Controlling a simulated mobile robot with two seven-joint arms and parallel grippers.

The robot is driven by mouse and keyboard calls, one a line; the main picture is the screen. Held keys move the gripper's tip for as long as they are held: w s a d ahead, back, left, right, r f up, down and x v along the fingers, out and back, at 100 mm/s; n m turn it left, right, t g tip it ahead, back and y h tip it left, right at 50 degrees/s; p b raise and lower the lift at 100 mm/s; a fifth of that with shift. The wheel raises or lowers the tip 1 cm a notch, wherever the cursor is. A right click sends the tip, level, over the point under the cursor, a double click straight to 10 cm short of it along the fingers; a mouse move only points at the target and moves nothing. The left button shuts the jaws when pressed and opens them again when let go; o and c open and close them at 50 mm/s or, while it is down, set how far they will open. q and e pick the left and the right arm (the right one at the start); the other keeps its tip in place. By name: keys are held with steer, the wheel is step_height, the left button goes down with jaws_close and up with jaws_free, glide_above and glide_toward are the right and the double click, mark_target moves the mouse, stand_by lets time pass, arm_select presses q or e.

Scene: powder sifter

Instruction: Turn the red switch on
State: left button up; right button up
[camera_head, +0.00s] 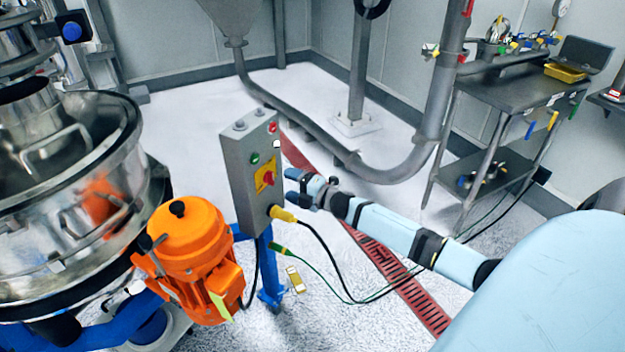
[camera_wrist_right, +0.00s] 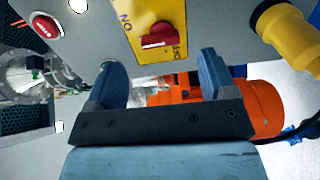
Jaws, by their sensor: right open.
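The red switch (camera_head: 266,177) is a rotary knob on a yellow plate on the front of a grey control box (camera_head: 240,190). In the right wrist view the red switch (camera_wrist_right: 157,36) sits above the gap between my fingers, with lettering on the plate around it. My right gripper (camera_head: 290,187) is just right of the box and apart from the knob. In the right wrist view its two blue fingers (camera_wrist_right: 160,85) are spread with nothing between them. My left gripper does not show.
A red button (camera_head: 273,127) and a green button (camera_head: 254,158) sit above the switch. A yellow plug (camera_head: 283,214) with a black cable sticks out below. An orange motor (camera_head: 190,250) and a steel sifter (camera_head: 75,200) stand to the left.

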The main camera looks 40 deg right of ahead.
steer(key=v, duration=0.8)
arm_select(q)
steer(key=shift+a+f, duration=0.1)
arm_select(e)
steer(key=s+a+f+m+g+h, duration=0.1)
steer(key=s+a+f+m+g, duration=0.3)
steer(key=s+a+m, duration=0.9)
steer(key=s+a+f+m+g+h, duration=0.1)
steer(key=s+a+f+m+g, duration=0.35)
steer(key=s+a, duration=1)
arm_select(q)
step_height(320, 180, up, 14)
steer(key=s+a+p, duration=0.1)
steer(key=p, duration=1.7)
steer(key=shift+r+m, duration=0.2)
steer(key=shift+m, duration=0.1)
arm_select(e)
step_height(320, 180, up, 13)
steer(key=w+t, duration=0.2)
steer(key=shift+a+f+m, duration=0.15)
steer(key=shift+a+m, duration=0.3)
steer(key=shift+a, duration=0.05)
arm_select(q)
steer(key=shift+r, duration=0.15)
arm_select(e)
steer(key=shift+w, duration=0.1)
